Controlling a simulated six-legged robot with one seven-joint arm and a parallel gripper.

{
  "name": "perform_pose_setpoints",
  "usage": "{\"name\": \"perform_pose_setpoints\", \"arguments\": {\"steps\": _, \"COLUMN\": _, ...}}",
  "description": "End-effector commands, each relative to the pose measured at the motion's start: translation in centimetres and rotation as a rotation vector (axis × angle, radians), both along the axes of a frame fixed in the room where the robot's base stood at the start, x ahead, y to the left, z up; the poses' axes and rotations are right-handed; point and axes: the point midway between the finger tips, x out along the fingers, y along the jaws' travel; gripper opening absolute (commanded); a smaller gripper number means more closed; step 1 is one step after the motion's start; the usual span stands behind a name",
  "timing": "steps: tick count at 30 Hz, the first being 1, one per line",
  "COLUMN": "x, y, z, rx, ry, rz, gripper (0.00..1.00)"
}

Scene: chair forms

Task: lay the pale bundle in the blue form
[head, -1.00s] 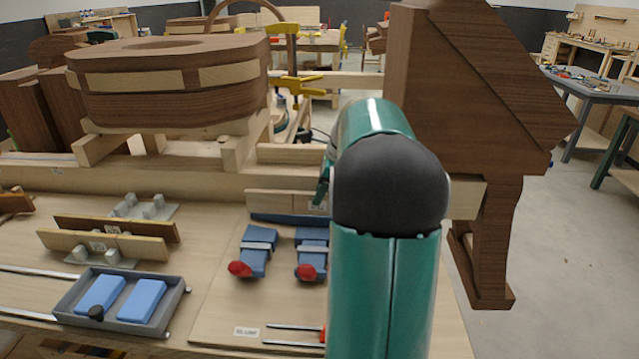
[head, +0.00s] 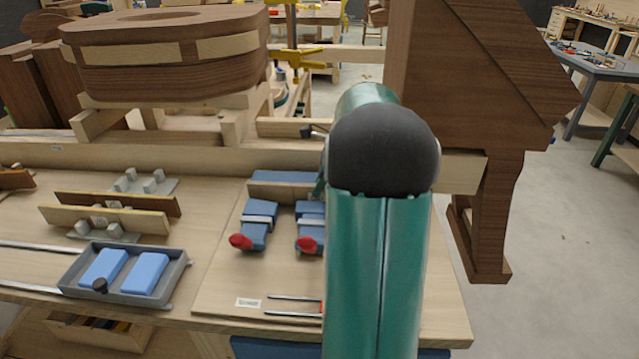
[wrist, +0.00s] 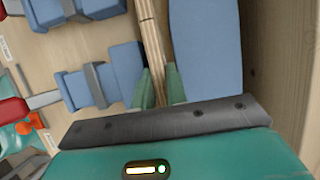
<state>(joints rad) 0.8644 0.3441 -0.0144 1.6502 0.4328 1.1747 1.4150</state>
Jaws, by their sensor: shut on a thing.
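The pale bundle (wrist: 152,40) is a narrow stack of wooden strips between the green fingers of my gripper (wrist: 159,86), which are shut on it. The blue form has a long blue piece (wrist: 207,45) just right of the bundle in the wrist view and blue clamp blocks (wrist: 122,72) to its left. In the head view the bundle's pale face (head: 278,193) shows in front of the long blue piece (head: 285,177), behind the blue clamp blocks (head: 258,226). My arm hides the gripper and the form's right part there. I cannot tell whether the bundle touches the base.
Red-tipped handles (head: 240,242) point toward the front. A grey tray (head: 187,268) with blue blocks and wooden strips (head: 118,203) lie left on the bench. A large brown chair form (head: 490,80) stands right of my arm. A curved wooden form (head: 165,75) stands behind.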

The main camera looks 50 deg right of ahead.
Motion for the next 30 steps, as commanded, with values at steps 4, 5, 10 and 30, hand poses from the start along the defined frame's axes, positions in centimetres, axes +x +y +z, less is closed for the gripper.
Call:
{"name": "perform_pose_setpoints", "arguments": {"steps": 4, "x": 0.02, "y": -0.01, "z": 0.04, "rx": -0.001, "ry": -0.001, "rz": 0.0, "gripper": 0.0}}
{"name": "perform_pose_setpoints", "arguments": {"steps": 5, "x": 0.01, "y": -0.01, "z": 0.02, "rx": -0.001, "ry": -0.001, "rz": 0.0, "gripper": 0.0}}
{"name": "perform_pose_setpoints", "arguments": {"steps": 10, "x": 0.01, "y": -0.02, "z": -0.18, "rx": -0.001, "ry": -0.001, "rz": 0.0, "gripper": 0.0}}
{"name": "perform_pose_setpoints", "arguments": {"steps": 30, "x": -0.01, "y": -0.04, "z": -0.6, "rx": 0.0, "ry": 0.0, "rz": 0.0, "gripper": 0.38}}
